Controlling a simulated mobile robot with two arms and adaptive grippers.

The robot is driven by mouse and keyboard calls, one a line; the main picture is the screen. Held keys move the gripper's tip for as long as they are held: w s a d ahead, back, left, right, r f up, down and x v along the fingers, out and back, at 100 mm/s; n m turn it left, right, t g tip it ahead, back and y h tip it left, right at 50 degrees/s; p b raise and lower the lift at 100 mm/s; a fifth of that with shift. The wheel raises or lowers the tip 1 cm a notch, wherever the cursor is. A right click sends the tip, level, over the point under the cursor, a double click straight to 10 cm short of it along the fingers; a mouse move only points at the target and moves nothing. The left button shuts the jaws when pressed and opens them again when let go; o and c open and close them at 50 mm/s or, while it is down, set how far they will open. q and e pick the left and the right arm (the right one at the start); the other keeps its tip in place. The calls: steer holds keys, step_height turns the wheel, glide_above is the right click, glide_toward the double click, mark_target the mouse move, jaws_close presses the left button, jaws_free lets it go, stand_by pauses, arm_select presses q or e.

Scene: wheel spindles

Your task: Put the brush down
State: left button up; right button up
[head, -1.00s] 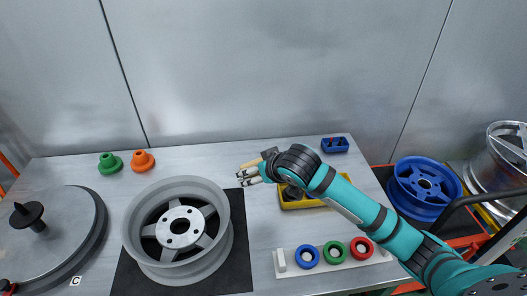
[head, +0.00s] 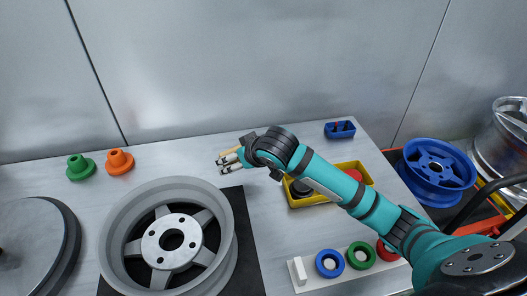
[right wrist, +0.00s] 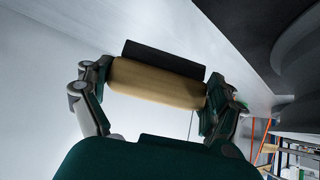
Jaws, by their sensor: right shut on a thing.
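My right gripper (head: 224,161) is shut on the brush, which shows as a short pale wooden piece (head: 231,150) in the head view. In the right wrist view the brush's tan cylindrical handle (right wrist: 157,84) lies crosswise between the two fingers (right wrist: 152,98), with a dark block along its far side. In the head view the gripper is over the back of the metal table (head: 200,150), behind the wheel and left of the yellow tray. I cannot tell whether the brush touches the table. My left gripper is not in view.
A grey wheel (head: 113,238) lies on a black mat at the front. The yellow tray (head: 345,167) holds dark and red items. A white ring holder (head: 297,271) is at front right.

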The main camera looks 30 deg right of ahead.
steer(key=shift+w+f+b, duration=0.1)
steer(key=shift+f+b, duration=0.25)
steer(key=shift+f, duration=0.3)
steer(key=shift+w+d, duration=0.1)
steer(key=shift+d, duration=0.05)
steer(key=w+d, duration=0.3)
steer(key=d, duration=0.1)
steer(key=w+d+f, duration=0.1)
steer(key=w+d, duration=0.2)
steer(key=d, duration=0.1)
steer(key=w+d, duration=0.3)
steer(key=d, duration=0.1)
steer(key=shift+d+f+p, duration=0.2)
steer(key=shift+d+p, duration=0.1)
steer(key=shift+d, duration=0.05)
steer(key=shift+d+f, duration=0.1)
steer(key=shift+f, duration=0.05)
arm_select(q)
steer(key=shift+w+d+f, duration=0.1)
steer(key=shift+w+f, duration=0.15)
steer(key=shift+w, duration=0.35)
arm_select(e)
steer(key=shift+f, duration=1.6)
steer(key=shift+f, duration=0.1)
steer(key=o, duration=0.9)
steer(key=shift+c, duration=0.2)
